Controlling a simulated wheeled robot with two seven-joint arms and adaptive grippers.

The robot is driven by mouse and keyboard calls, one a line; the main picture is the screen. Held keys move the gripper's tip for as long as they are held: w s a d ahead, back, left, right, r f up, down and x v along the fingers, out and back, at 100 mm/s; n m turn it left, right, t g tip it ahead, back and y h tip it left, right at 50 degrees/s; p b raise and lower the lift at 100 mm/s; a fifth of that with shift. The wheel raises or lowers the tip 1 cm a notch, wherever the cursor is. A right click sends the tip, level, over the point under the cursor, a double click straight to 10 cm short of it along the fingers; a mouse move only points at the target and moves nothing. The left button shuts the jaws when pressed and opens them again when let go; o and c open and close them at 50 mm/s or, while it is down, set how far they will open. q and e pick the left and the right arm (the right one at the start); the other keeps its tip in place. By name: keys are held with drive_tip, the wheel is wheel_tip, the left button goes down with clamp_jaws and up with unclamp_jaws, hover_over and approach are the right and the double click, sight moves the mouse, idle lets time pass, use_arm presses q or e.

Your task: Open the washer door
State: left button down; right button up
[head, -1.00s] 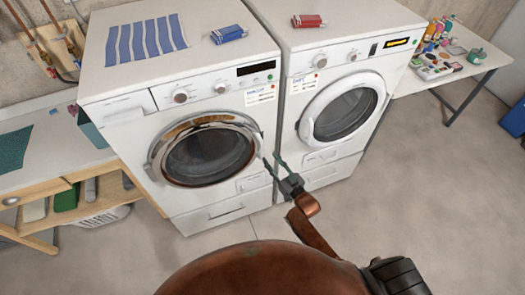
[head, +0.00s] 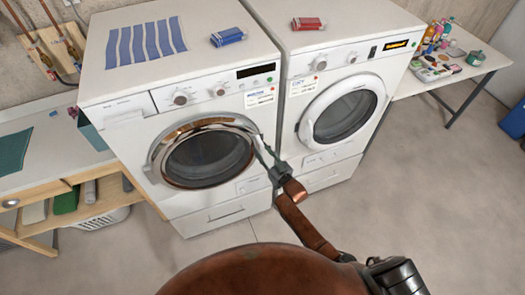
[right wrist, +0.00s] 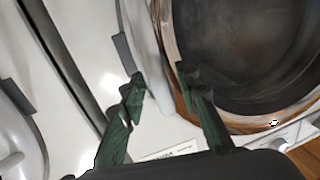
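The washer (head: 130,187) is the left white machine. Its round door (head: 203,155) has a chrome ring and dark glass, and looks closed. My right gripper (head: 262,143) is at the right edge of this door, at the pale handle area (head: 258,147). In the right wrist view my right gripper (right wrist: 160,78) has its two dark green fingers apart. My left gripper is not in view.
A similar white machine with a white-ringed door (head: 338,110) stands close on the right. A shelf bench (head: 85,200) stands left. The floor in front is clear.

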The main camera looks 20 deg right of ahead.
clamp_jaws()
idle(0.5)
